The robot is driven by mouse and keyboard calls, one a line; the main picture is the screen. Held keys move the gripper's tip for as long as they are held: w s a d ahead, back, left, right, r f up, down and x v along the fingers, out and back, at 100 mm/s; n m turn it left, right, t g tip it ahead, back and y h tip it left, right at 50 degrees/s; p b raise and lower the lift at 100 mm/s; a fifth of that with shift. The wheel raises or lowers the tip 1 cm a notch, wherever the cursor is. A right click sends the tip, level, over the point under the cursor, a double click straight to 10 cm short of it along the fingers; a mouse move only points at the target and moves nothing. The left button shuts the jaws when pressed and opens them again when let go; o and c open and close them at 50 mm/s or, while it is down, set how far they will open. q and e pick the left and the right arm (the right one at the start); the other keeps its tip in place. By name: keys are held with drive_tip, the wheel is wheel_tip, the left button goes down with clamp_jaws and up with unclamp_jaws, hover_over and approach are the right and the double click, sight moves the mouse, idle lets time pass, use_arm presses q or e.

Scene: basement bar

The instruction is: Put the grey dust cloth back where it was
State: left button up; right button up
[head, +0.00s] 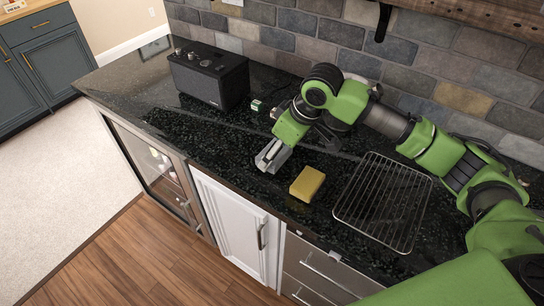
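My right gripper (270,158) reaches down to the black stone counter from the right, just left of the yellow sponge. A light grey shape shows at its tip, low over or touching the counter. I cannot tell whether this shape is folded grey cloth or the gripper's own fingers, nor whether the gripper is open or shut. No grey cloth shows clearly anywhere else on the counter. My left gripper is not in view.
A yellow sponge (307,184) lies near the counter's front edge. A wire rack (384,203) lies to its right. A black speaker box (209,78) stands at the back left, with a small green and white item (258,106) beside it. The counter's left end (115,92) is clear.

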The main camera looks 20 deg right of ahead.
drive_tip(key=shift+w+a+f, duration=0.2)
drive_tip(key=shift+w+f, duration=0.7)
drive_tip(key=shift+f, duration=0.2)
drive_tip(key=f+p, duration=0.1)
drive_tip(key=f, duration=0.2)
drive_tip(key=shift+w+p, duration=0.2)
drive_tip(key=shift+p, duration=0.15)
drive_tip(key=shift+f, duration=0.25)
drive_tip(key=shift+f, duration=0.15)
drive_tip(key=o, duration=1.1)
drive_tip(key=b+v, duration=0.1)
drive_tip(key=v, duration=1.1)
drive_tip(key=shift+b, duration=0.35)
